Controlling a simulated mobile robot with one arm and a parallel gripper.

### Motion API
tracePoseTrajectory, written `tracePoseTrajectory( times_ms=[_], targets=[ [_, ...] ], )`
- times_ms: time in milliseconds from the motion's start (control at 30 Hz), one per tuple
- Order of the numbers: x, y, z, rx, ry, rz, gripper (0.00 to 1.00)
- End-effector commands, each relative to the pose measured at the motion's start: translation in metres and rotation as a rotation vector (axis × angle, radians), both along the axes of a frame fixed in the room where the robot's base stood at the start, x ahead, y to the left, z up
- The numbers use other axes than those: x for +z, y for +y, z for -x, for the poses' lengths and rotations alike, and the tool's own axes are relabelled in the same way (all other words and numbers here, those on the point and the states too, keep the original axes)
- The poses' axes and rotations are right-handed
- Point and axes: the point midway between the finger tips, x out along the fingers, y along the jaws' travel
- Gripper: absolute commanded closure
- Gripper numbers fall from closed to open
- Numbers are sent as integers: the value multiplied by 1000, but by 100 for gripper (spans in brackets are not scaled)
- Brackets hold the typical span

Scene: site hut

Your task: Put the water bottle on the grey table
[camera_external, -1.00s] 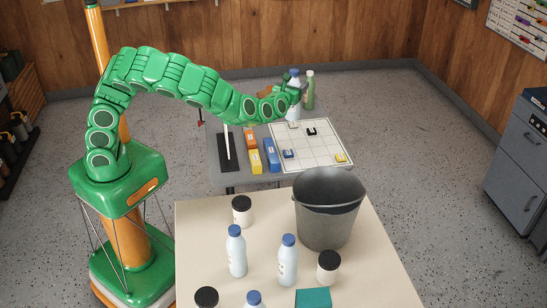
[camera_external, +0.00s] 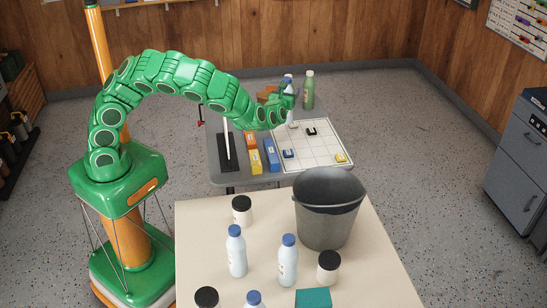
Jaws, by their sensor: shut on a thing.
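A pale water bottle with a blue cap (camera_external: 288,78) is upright in my gripper (camera_external: 287,100), at the back of the grey table (camera_external: 238,180). My gripper is shut on it and hides much of its body. Whether its base touches the tabletop is hard to tell. The grey table stands beyond the beige table, to the right of my base.
A green bottle (camera_external: 308,90) stands close to the right of the held bottle. A white grid board (camera_external: 322,145), small boxes (camera_external: 272,155) and a dark strip with a white upright (camera_external: 228,155) occupy the grey table. The near beige table (camera_external: 200,265) holds a bucket (camera_external: 327,215), similar bottles and jars.

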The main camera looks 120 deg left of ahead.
Motion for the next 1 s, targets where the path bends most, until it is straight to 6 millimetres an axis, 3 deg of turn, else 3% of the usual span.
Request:
tracePoseTrajectory(
  times_ms=[100, 467, 800, 1000],
  targets=[
    [-14, 0, 0, 1, 2, 0, 86],
    [-35, 0, 0, 1, 2, 0, 86],
    [-77, 0, 1, 1, 2, 3, 86],
    [-83, 0, 0, 1, 1, -2, 86]
  ],
)
